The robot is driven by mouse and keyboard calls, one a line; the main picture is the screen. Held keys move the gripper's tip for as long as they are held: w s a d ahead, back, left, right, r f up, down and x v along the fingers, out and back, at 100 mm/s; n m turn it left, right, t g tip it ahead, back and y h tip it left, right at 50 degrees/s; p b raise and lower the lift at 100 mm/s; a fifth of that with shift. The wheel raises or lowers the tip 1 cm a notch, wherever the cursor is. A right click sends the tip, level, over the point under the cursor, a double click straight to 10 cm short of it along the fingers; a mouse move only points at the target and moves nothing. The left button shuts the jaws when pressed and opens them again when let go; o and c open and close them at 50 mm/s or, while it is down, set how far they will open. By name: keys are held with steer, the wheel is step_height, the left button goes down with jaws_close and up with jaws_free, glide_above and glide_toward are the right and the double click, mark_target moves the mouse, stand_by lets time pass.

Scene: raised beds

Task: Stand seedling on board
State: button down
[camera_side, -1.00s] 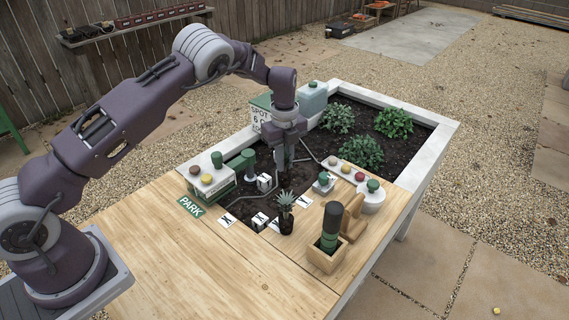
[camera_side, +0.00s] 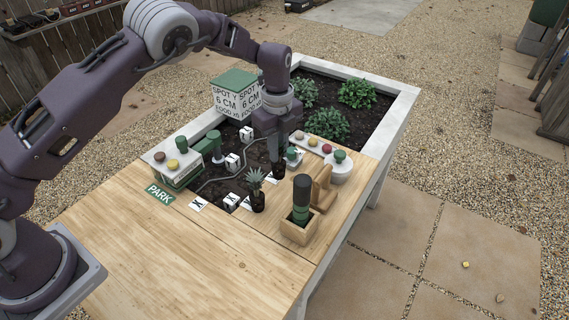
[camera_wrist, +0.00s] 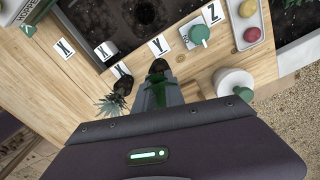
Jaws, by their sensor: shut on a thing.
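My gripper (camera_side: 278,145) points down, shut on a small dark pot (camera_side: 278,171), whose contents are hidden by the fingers. The dark pot (camera_wrist: 158,67) shows between the green-lined fingers in the wrist view, beside the Y card (camera_wrist: 159,45). It is upright over the edge of the wooden board (camera_side: 268,228); I cannot tell whether it touches. A spiky seedling in a black pot (camera_side: 257,199) stands on the board to the left of the held pot. It also shows in the wrist view (camera_wrist: 115,98).
X cards (camera_side: 198,204) lie left. A black-and-green cylinder in a wooden box (camera_side: 300,226) and a wooden stand (camera_side: 322,189) are close on the right. A white pot with green knob (camera_side: 338,168) stands behind. The board's front left is clear.

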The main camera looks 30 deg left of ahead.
mark_target(279, 168)
steer(key=shift+f, duration=1.8)
steer(key=shift+f, duration=0.1)
steer(key=c, duration=1.4)
jaws_free()
